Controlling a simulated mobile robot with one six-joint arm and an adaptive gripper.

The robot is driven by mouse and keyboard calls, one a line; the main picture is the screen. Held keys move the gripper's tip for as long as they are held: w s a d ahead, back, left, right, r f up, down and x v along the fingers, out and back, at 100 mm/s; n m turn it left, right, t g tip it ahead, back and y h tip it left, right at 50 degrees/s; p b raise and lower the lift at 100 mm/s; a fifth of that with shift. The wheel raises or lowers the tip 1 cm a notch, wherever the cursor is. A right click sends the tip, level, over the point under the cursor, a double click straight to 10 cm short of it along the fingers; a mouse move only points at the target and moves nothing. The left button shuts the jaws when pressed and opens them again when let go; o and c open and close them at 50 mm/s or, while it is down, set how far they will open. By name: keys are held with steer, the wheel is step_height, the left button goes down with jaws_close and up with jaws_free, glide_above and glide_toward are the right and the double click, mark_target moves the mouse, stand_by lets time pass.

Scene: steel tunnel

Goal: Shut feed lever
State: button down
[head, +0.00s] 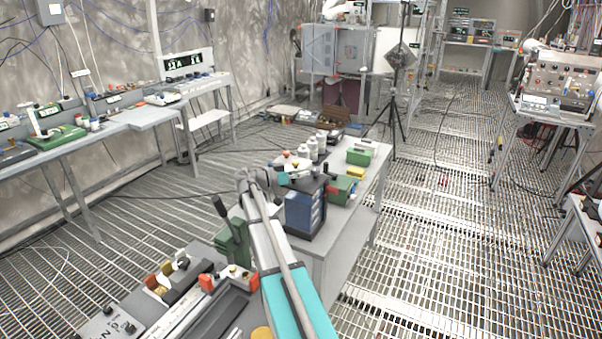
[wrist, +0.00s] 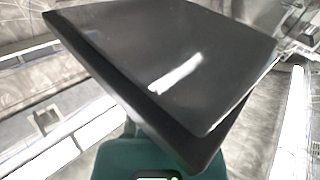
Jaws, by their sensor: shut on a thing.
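My gripper (head: 246,182) is small and partly hidden at the far end of my arm, close to the lever's upper right. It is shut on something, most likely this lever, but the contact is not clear. In the wrist view a large dark slab (wrist: 170,70) fills the middle, tilted, with a dark green body (wrist: 120,160) below it. No fingertips can be made out there.
A blue-fronted box (head: 305,212), a green box (head: 340,190), white bottles and a green tray (head: 359,156) crowd the bench (head: 368,190) beyond my arm. Small controls (head: 180,265) lie at its near left. The grating floor (head: 450,240) is open to the right.

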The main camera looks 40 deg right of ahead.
steer(key=m+g+y, duration=0.1)
steer(key=g, duration=0.1)
steer(key=m+g+y, duration=0.1)
steer(key=m+g, duration=0.1)
steer(key=s+m+g+y, duration=0.1)
steer(key=g+y, duration=0.1)
steer(key=shift+a+m, duration=0.25)
steer(key=shift+m, duration=0.15)
steer(key=shift+s+g, duration=0.1)
steer(key=shift+g, duration=0.2)
steer(key=c, duration=0.6)
jaws_free()
steer(key=shift+a, duration=0.1)
steer(key=shift+c, duration=0.2)
steer(key=shift+n+t, duration=0.3)
steer(key=shift+t, duration=0.1)
